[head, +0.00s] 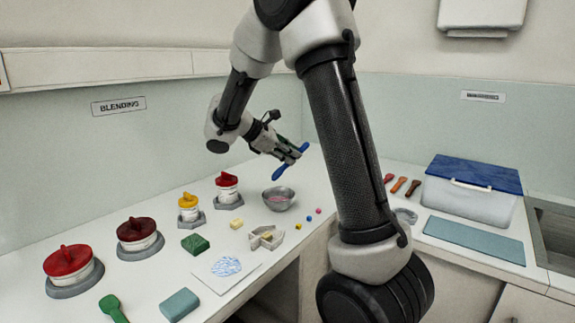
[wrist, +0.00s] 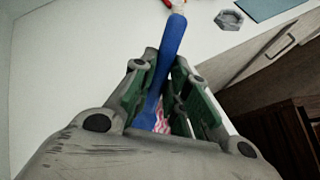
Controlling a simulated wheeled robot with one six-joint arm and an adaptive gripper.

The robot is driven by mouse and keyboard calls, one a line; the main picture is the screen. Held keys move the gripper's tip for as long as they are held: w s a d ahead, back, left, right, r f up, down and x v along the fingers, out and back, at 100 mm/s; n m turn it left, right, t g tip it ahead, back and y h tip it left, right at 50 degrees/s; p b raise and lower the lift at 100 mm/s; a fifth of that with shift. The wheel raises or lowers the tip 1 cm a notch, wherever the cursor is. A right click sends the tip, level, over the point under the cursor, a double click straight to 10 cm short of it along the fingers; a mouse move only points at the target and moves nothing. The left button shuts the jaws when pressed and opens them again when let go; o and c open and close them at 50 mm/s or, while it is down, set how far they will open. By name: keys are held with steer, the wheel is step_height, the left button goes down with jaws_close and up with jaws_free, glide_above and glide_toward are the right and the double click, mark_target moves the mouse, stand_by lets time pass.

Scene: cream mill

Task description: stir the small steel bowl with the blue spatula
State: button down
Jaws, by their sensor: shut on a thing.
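The small steel bowl (head: 278,197) stands on the white counter and holds something pink. In the wrist view only a patch of pink and white shows below the jaws, and most of the bowl is hidden. My gripper (head: 290,155) is shut on the blue spatula (head: 283,170), which it holds tilted above the bowl, apart from its rim. In the wrist view the blue spatula (wrist: 168,62) runs between the jaws of my gripper (wrist: 168,85).
Red, dark red and yellow lidded jars (head: 189,206) stand along the wall. A green block (head: 195,244), a green spoon (head: 112,308), a teal block (head: 179,304) and small coloured balls (head: 308,218) lie nearby. A blue-lidded box (head: 470,202) stands at the right.

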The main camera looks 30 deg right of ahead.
steer(key=shift+d+f+h, duration=0.1)
steer(key=shift+f+h, duration=0.15)
steer(key=shift+h, duration=0.05)
steer(key=shift+f, duration=4.3)
